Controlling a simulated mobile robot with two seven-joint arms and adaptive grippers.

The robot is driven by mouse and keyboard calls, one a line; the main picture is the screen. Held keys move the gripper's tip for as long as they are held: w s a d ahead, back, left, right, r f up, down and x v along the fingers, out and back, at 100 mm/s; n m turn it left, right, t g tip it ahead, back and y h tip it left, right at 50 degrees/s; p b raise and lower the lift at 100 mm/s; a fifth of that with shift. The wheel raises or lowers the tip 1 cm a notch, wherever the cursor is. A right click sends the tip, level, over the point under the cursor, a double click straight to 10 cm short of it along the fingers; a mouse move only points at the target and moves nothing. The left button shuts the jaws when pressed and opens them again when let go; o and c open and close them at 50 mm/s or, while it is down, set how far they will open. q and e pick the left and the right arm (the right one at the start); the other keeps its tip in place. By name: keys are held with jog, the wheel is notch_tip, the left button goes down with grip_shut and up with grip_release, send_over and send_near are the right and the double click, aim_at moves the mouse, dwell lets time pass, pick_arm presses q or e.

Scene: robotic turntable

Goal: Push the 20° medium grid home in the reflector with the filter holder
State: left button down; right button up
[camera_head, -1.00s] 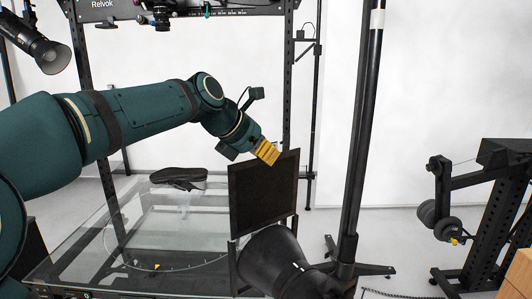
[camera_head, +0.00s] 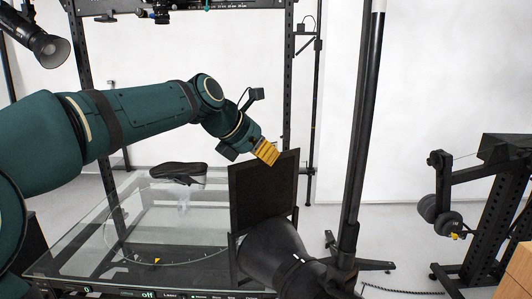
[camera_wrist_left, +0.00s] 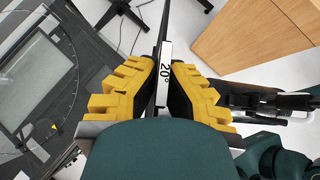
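The 20° medium grid (camera_head: 262,190) is a dark square panel standing upright above the black reflector (camera_head: 275,248) in the head view. Its lower edge goes down between the slim side rails of the filter holder (camera_head: 233,262) at the reflector's mouth; how deep it sits is hidden. My left gripper (camera_head: 266,152) is at the grid's top edge. In the left wrist view its yellow fingers (camera_wrist_left: 165,75) lie close on both sides of the white "20°" tag (camera_wrist_left: 166,72), and they look shut on the grid. My right gripper is in neither view.
A glass-topped table (camera_head: 130,250) with a black item (camera_head: 178,172) over it lies left of the reflector. A dark stand pole (camera_head: 362,130) rises just right of it. A weighted stand (camera_head: 440,210) and a wooden box (camera_head: 515,272) are farther right.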

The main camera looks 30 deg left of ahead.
aim_at(265, 212)
pick_arm(q)
jog(key=shift+a+f+b, duration=0.15)
jog(key=shift+f+b, duration=2.9)
jog(key=shift+f, duration=2.25)
jog(key=shift+a+f+b, duration=0.1)
jog(key=shift+f+b, duration=1.3)
jog(key=shift+f, duration=1)
jog(key=c, duration=1.1)
grip_release()
jog(key=shift+w, duration=0.1)
jog(key=shift+o, duration=0.2)
jog(key=v, duration=1.2)
